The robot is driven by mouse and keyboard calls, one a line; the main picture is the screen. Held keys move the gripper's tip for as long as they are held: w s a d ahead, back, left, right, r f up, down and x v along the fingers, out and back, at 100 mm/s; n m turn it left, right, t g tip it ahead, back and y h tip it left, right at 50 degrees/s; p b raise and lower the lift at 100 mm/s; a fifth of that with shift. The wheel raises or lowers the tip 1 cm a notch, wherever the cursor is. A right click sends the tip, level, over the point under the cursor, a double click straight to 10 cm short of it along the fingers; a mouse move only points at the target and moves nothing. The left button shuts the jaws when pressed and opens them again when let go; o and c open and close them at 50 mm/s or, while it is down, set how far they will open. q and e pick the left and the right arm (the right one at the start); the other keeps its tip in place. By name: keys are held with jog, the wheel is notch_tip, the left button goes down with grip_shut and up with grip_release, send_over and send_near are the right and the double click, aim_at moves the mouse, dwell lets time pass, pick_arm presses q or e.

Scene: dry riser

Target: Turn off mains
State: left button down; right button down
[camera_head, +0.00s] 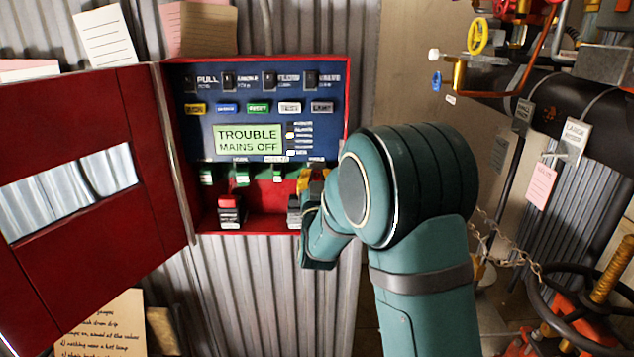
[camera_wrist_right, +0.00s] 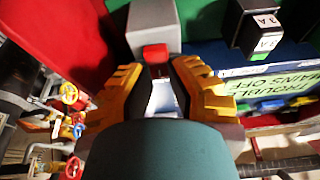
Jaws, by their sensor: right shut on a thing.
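The open red alarm panel (camera_head: 348,75) has a blue face, and its green display (camera_head: 248,139) reads "TROUBLE MAINS OFF". My right gripper (camera_head: 312,182) reaches into the panel's lower right part. In the right wrist view, its two yellow fingers (camera_wrist_right: 157,72) are shut about a small red switch part (camera_wrist_right: 155,55) on a grey block (camera_wrist_right: 152,27). The exact contact is partly hidden by the fingers. In the head view my arm hides most of this spot. My left gripper is not in view.
The red panel door (camera_head: 85,220) stands open to the left. A red-topped block (camera_head: 229,212) sits in the panel's lower left. A black "3A" piece (camera_wrist_right: 262,25) hangs near the gripper. Pipes, a yellow handwheel (camera_head: 477,36) and a chain (camera_head: 510,255) crowd the right.

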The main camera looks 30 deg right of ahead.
jog(key=shift+r, duration=0.2)
jog(key=c, duration=0.9)
grip_release()
jog(key=shift+f, duration=0.1)
jog(key=shift+o, duration=0.2)
jog(key=v, duration=1.2)
jog(key=shift+d, duration=0.1)
